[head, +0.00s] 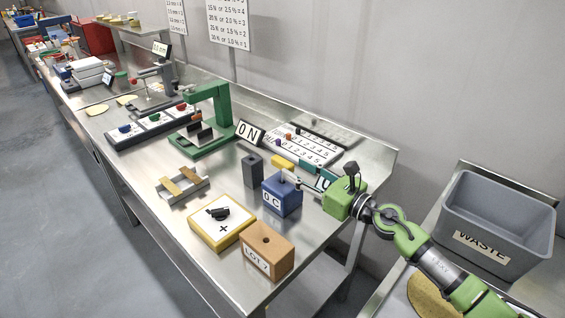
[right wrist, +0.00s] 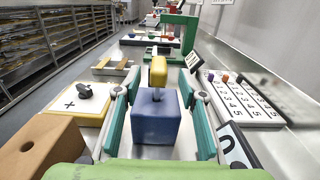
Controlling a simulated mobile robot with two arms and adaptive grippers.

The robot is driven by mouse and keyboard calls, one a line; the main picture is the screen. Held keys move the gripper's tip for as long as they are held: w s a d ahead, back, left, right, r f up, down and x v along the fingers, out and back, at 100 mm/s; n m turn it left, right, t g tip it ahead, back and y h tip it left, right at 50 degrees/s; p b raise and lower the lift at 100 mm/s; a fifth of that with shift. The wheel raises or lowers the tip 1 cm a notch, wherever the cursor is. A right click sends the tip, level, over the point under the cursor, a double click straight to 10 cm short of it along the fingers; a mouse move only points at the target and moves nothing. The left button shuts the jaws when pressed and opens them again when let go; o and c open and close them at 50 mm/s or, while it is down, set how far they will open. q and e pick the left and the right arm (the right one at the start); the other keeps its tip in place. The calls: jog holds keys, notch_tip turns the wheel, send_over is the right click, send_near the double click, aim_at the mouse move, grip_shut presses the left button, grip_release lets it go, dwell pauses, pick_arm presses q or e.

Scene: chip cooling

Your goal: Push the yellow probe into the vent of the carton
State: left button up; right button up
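The yellow probe (head: 283,162) stands upright at the blue block (head: 281,198) marked "0 C". In the right wrist view its yellow handle (right wrist: 158,71) rises above the blue block (right wrist: 156,122); its lower end is hidden. The carton (head: 268,255) is a brown box marked "LOT 7", with a round dark vent in its top. The carton (right wrist: 40,150) also shows at the lower left of the right wrist view. My right gripper (head: 305,184) is open, its teal fingers (right wrist: 160,85) apart on either side of the probe and block, holding nothing. My left gripper is not in view.
A dark grey block (head: 252,171) stands behind the blue block. A green press (head: 222,105) and number board (head: 310,143) are farther back. A grey waste bin (head: 485,205) stands right.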

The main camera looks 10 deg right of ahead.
aim_at(273, 156)
jog(key=shift+w+a+r, duration=0.1)
jog(key=shift+w+a, duration=0.3)
jog(key=shift+w+a+r, duration=0.1)
jog(key=shift+w+a, duration=0.1)
jog(key=p+x, duration=0.1)
jog(key=x, duration=0.2)
jog(key=shift+w+a, duration=0.1)
jog(key=shift+w, duration=0.2)
jog(key=shift+w+a, duration=0.3)
jog(key=shift+w, duration=0.05)
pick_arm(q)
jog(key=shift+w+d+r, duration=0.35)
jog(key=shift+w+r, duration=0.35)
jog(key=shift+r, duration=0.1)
pick_arm(e)
grip_shut()
